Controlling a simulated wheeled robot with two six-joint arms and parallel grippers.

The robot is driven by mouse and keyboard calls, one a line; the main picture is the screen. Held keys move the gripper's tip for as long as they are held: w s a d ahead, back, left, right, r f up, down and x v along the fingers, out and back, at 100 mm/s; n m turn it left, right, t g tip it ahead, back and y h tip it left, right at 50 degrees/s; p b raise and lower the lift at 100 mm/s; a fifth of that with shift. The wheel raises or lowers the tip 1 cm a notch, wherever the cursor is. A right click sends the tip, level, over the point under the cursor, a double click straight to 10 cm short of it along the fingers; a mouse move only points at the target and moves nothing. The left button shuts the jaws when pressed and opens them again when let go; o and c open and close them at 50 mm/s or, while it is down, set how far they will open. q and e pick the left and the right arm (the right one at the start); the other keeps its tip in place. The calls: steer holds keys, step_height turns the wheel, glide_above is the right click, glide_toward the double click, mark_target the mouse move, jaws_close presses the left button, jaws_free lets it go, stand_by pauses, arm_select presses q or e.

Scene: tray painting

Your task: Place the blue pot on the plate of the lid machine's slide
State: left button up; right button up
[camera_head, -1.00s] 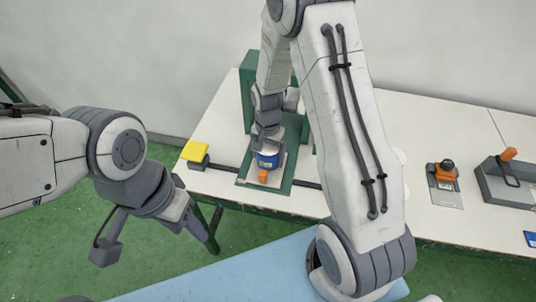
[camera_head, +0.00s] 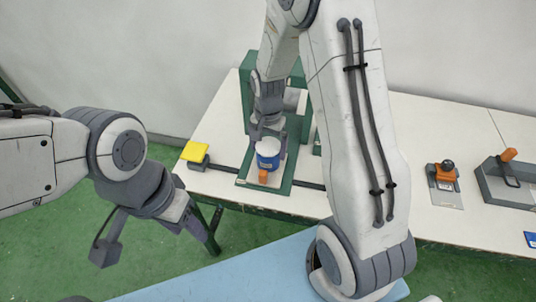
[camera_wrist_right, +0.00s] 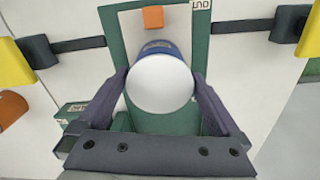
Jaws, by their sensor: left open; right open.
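The blue pot (camera_head: 267,160) with a white round top stands upright on the pale plate of the lid machine's slide (camera_head: 249,181), behind an orange block (camera_head: 263,177). In the right wrist view the pot's white top (camera_wrist_right: 160,84) hides most of its blue side. My right gripper (camera_head: 266,139) is open, just behind and above the pot. Its fingers (camera_wrist_right: 160,78) lie on either side of the pot in the wrist view; whether they touch it is hard to tell. My left gripper (camera_head: 155,240) is open and empty over the floor at the left.
The green lid machine (camera_head: 247,75) stands behind the pot. A yellow block (camera_head: 195,151) on a dark bar is left of the slide. An orange-and-black device (camera_head: 446,172) and a grey box (camera_head: 505,182) with an orange handle stand at the right. My right arm hides the table's middle.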

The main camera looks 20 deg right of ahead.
step_height(320, 180, up, 8)
steer(key=shift+f, duration=0.25)
steer(key=s+a+r+n, duration=0.2)
steer(key=s+a+n, duration=0.2)
steer(key=s, duration=0.3)
steer(key=s+a+r+n, duration=0.3)
steer(key=s+a+n, duration=0.2)
steer(key=s+n, duration=0.2)
steer(key=s+a+r+n+y, duration=0.1)
steer(key=s+a+r+n, duration=0.1)
steer(key=s+a+n, duration=0.3)
steer(key=s, duration=0.4)
steer(key=shift+s+r, duration=0.2)
steer(key=shift+r, duration=0.15)
